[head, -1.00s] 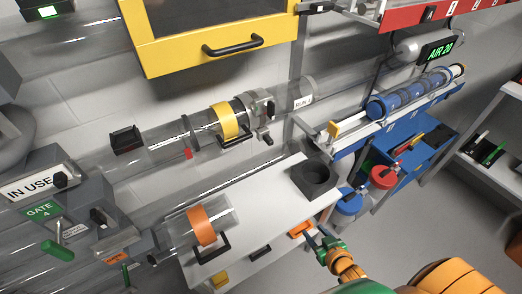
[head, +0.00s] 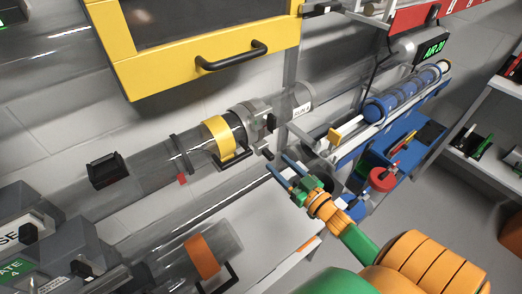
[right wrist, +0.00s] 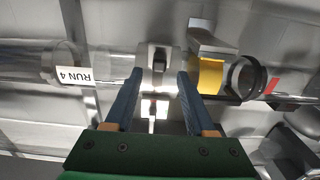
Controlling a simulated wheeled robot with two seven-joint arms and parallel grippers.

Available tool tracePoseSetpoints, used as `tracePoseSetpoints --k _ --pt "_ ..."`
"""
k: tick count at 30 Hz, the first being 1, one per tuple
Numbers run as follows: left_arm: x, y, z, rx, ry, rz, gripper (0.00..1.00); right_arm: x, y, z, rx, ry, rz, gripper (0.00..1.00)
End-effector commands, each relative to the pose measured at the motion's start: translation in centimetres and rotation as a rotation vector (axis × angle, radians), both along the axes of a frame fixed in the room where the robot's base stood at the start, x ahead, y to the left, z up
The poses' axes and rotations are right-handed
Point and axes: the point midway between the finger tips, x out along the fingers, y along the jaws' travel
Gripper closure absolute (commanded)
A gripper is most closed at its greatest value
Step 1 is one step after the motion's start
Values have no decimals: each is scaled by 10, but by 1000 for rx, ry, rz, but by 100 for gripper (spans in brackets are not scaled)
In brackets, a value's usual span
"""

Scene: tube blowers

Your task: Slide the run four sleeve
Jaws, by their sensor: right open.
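The run four sleeve is the clear tube section with a yellow band (head: 217,139) and a black handle (head: 235,160). It sits on the tilted clear tube, beside a grey clamp (head: 252,118) with a black lever (head: 268,154). A RUN 4 label (right wrist: 74,74) is on the tube past the clamp. My right gripper (head: 277,162) is open and empty, its blue fingers reaching toward the clamp lever. In the right wrist view the clamp (right wrist: 157,60) lies ahead between the fingertips, with the yellow band (right wrist: 209,76) just right of them. My left gripper is not in view.
A yellow-framed cabinet (head: 125,75) with a black handle hangs above the tube. A lower tube carries an orange band (head: 203,256) over a white bench (head: 275,232). Blue carriers (head: 395,100) lie in a rack at right. Grey gate housings stand at lower left.

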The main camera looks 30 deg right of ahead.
Motion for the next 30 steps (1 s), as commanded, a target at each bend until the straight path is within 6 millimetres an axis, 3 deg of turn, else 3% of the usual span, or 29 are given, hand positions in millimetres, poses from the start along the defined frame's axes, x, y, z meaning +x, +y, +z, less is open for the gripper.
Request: tracePoseSetpoints --k 3,9,18,19,25,30 --pt "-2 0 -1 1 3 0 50 25 2 1 1 -3 -1 45" --pt "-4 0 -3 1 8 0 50 51 4 -1 0 0 -1 45" --pt "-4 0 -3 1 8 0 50 56 4 -1 0 3 -1 45" --pt "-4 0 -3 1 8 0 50 56 4 -1 0 3 -1 48" --pt "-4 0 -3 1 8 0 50 56 4 -1 0 3 -1 100" --pt "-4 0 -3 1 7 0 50 55 4 -1 0 3 -1 100"
